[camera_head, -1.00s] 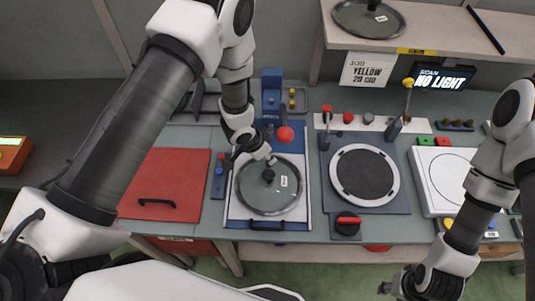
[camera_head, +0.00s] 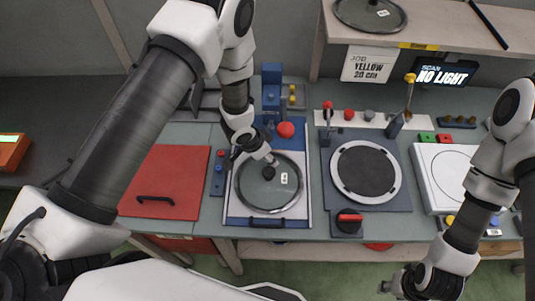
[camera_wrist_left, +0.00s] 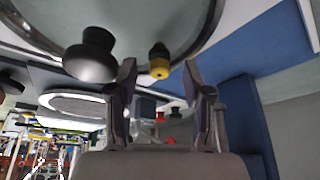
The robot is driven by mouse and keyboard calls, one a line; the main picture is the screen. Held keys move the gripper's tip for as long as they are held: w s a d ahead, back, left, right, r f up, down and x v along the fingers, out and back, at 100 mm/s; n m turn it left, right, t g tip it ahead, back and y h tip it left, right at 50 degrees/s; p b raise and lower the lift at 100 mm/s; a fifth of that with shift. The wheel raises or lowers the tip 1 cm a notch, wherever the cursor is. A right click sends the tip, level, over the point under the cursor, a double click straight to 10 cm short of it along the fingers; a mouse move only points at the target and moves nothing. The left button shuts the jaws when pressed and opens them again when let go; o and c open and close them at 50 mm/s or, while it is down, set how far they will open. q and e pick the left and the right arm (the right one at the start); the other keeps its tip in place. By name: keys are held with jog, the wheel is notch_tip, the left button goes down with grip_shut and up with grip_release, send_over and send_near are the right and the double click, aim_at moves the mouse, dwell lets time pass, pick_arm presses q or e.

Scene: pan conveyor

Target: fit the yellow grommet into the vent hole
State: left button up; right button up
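The glass lid (camera_head: 249,196) with its black knob (camera_head: 268,173) lies on the blue-and-white station in the head view. In the left wrist view the lid's rim (camera_wrist_left: 212,22) and knob (camera_wrist_left: 92,56) fill the top. The yellow grommet (camera_wrist_left: 160,68), with a dark part against it, shows at the lid beside the knob. My left gripper (camera_wrist_left: 160,75) is open around it, with gaps on both sides. The vent hole is not visible. In the head view my left gripper (camera_head: 268,160) is over the lid. My right gripper (camera_head: 388,287) is low at the front, away from the lid.
A blue press with a red ball handle (camera_head: 285,130) stands behind the lid, near a small tray with yellow pieces (camera_head: 292,89). A burner plate (camera_head: 365,172) is to the right, a red panel (camera_head: 166,182) to the left. The card (camera_head: 369,67) reads YELLOW 20 cm.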

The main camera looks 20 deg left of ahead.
pick_arm(q)
jog(key=v, duration=1.2)
jog(key=shift+w, duration=0.1)
